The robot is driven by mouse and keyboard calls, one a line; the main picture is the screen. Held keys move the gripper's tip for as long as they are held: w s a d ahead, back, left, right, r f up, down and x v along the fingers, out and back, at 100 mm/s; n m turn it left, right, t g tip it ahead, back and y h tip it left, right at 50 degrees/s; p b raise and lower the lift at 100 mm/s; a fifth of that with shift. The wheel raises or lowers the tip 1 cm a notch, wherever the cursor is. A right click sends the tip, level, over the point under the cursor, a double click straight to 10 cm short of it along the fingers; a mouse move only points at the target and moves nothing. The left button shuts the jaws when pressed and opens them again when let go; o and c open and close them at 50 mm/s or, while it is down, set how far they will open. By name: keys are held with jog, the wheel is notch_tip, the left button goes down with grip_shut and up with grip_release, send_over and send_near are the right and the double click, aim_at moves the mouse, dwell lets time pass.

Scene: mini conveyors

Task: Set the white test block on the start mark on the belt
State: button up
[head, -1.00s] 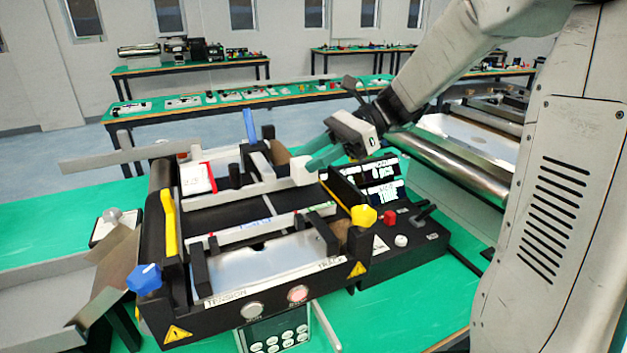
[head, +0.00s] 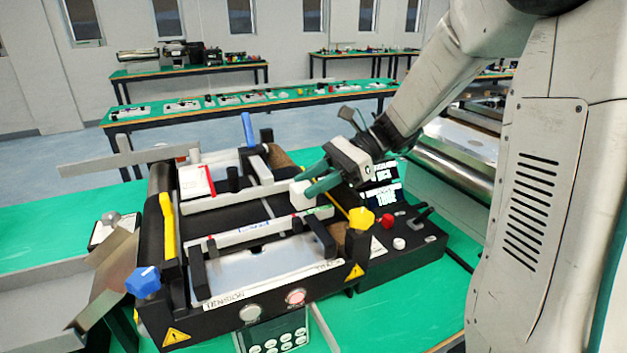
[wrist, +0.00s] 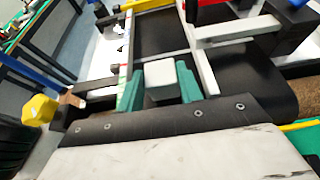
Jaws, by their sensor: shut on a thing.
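The white test block (head: 302,195) is held between the green fingers of my gripper (head: 312,188), over the right part of the conveyor. In the wrist view the block (wrist: 160,72) sits between both fingertips, with dark belt around it. Whether its underside touches the belt is hidden. The black belt (head: 222,217) runs between two pale rails. A thin pale line (head: 268,208) crosses the belt just left of the block; it may be the start mark. The line also shows ahead of the block in the wrist view (wrist: 154,58).
A pale rail (head: 235,198) lies behind the belt and another (head: 255,231) in front. A yellow knob (head: 361,217), a blue knob (head: 143,280) and a yellow lever (head: 168,225) stick up at the edges. A control box (head: 405,250) stands at the right.

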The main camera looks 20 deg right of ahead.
jog(key=shift+s+f, duration=0.2)
jog(key=shift+f, duration=0.4)
jog(key=o, duration=1.1)
jog(key=shift+w+r, duration=0.1)
jog(key=shift+r, duration=0.35)
jog(key=v, duration=1.2)
jog(key=shift+w+r, duration=0.1)
jog(key=shift+r, duration=0.2)
